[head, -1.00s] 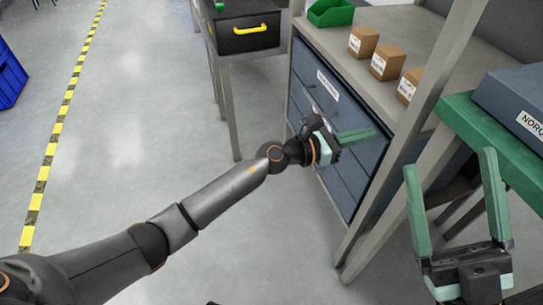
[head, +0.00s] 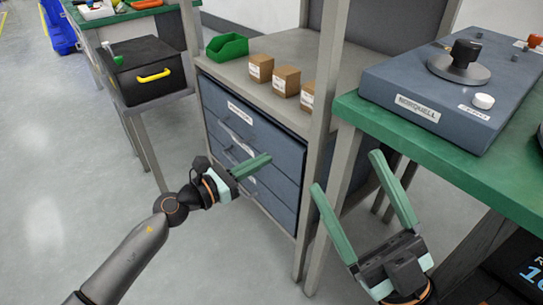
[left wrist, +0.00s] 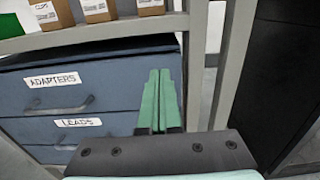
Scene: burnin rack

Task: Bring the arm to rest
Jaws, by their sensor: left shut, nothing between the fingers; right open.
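My left arm reaches in from the lower left of the head view. Its gripper (head: 254,166) has its green fingers shut together with nothing between them, in front of the blue-grey drawer unit (head: 222,128). In the left wrist view the shut fingers (left wrist: 158,98) point at the right part of the drawer fronts; I cannot tell whether they touch. My right gripper (head: 347,173) is open and empty, fingers spread, at the lower right of the head view, beside the green-topped bench (head: 440,170).
Drawers labelled ADAPTERS (left wrist: 55,78) and LEADS (left wrist: 78,122) appear shut. Several small boxes (head: 286,81) and a green bin (head: 227,46) stand on the shelf above. A blue-grey NORQUELL device (head: 400,95) sits on the bench. A black box (head: 150,68) stands further left. Floor at left is clear.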

